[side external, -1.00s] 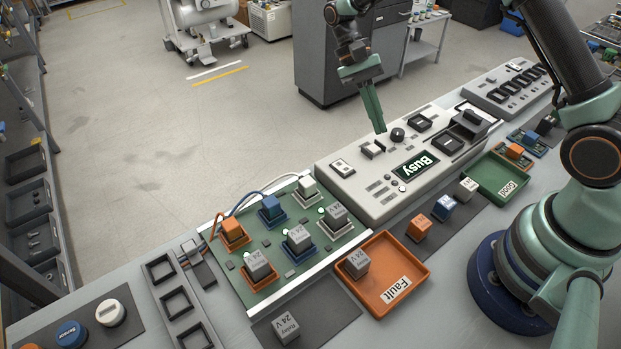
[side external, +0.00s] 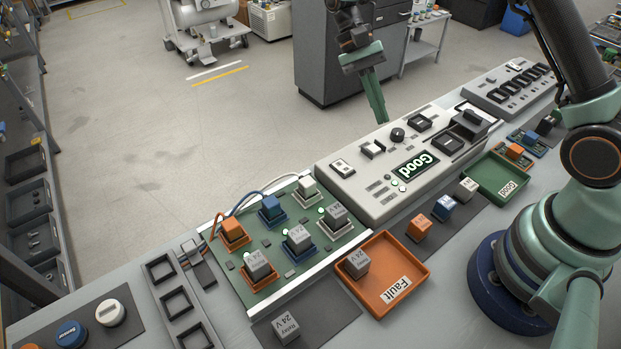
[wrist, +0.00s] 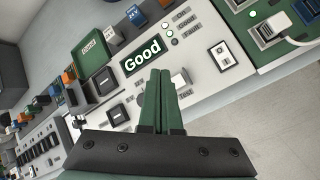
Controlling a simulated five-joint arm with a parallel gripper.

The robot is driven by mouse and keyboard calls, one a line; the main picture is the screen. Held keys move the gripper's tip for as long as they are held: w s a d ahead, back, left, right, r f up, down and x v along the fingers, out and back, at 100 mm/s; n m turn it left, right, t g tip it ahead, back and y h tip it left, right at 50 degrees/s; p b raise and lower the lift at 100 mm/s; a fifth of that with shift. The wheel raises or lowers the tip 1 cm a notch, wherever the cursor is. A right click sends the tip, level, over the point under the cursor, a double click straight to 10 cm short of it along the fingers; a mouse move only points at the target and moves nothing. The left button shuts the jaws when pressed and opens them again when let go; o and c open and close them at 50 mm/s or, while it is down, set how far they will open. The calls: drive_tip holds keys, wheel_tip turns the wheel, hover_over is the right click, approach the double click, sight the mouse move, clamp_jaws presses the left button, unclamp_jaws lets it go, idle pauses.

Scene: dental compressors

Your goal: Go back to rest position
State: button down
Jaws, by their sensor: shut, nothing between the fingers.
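My gripper (side external: 376,98) is shut and empty, with its green fingers pointing down above the back edge of the white tester panel (side external: 352,205). In the wrist view the closed fingers of my gripper (wrist: 159,80) hang over the panel, near its switch. The tester's display (side external: 415,173) reads "Good"; the same display (wrist: 143,54) shows large in the wrist view. I cannot tell the exact height of the fingertips above the panel, but they appear clear of it.
A green board (side external: 268,285) with several plugged relays lies left of the tester. An orange Fault tray (side external: 414,262) holds one grey relay. A green Good tray (side external: 484,187) looks empty. Loose relays, including an orange one (side external: 418,229), stand between the trays.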

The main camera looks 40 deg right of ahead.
drive_tip(key=s+r+n+t, duration=0.8)
drive_tip(key=r+t, duration=0.5)
drive_tip(key=shift+s, duration=0.4)
idle(2.5)
